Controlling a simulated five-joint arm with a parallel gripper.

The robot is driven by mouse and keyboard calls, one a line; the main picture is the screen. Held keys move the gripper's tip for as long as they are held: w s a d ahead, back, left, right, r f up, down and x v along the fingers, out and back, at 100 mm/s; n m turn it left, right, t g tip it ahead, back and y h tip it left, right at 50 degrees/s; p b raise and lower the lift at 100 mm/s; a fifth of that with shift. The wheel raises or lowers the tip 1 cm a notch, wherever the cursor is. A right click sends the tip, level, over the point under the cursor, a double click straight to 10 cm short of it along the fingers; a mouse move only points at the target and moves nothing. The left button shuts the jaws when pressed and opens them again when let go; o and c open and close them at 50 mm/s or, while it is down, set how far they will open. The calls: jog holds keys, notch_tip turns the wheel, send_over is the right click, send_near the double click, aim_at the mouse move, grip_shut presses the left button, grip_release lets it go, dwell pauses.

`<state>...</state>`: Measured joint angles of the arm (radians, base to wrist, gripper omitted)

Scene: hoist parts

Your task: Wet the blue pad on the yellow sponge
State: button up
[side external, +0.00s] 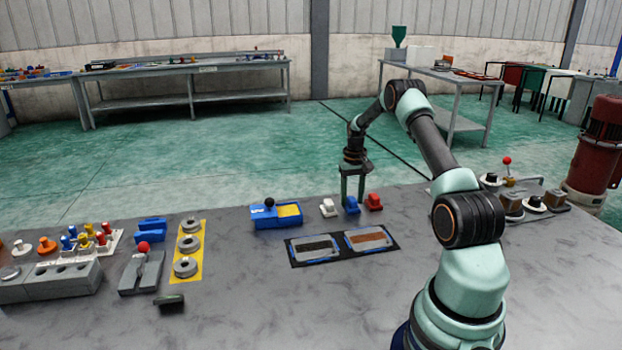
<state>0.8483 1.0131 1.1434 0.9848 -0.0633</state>
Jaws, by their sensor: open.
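The blue pad (352,206) is a small block standing between a white pad (328,208) and a red pad (375,202) on the grey table. My gripper (353,199) points straight down at the blue pad. Its two green fingers are open, one toward each side of the pad's top. I cannot tell from this view whether they touch it or stand behind it. The yellow sponge (289,210) lies in the right part of a blue tray (262,223), left of the pads. A black knob (269,202) stands on the tray.
Two framed plates (344,259) lie in front of the pads. A yellow strip with grey rings (203,247), a red-knobbed lever block (142,272) and several coloured pegs (85,238) are at left. Knobbed parts (533,204) stand at right. The front middle of the table is clear.

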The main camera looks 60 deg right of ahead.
aim_at(352, 198)
grip_shut()
jog(key=shift+r, duration=2.5)
jog(key=w+a+r, duration=0.2)
jog(key=w+a, duration=0.5)
jog(key=w+a+r, duration=0.3)
jog(key=w+a, duration=0.4)
jog(key=shift+s+d+f, duration=0.15)
jog(key=shift+f, duration=1.55)
jog(key=shift+s+d+f, duration=0.1)
jog(key=shift+f, duration=1.6)
